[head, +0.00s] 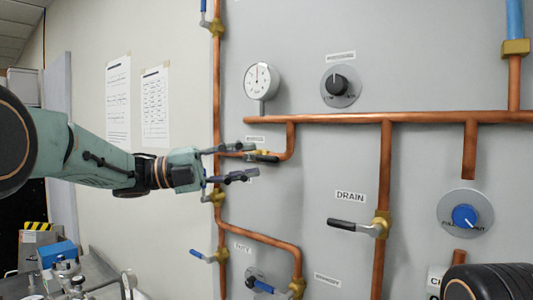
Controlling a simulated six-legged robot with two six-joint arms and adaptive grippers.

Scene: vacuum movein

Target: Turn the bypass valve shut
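The bypass valve (263,158) sits on a short copper branch under a small label (254,139) too blurred to read surely. Its dark lever lies roughly level and points right. My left gripper (249,161) reaches in from the left with its fingers apart, one above and one below the lever in the picture. I cannot tell whether either finger touches the lever. The fingers hide part of the valve body. My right gripper is not in view.
The drain valve (345,224) has a level black lever. A pressure gauge (262,82), a black knob (340,84) and a blue knob (465,216) are on the grey panel. Blue-handled valves and copper pipes run near my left gripper. A cluttered bench (100,285) stands lower left.

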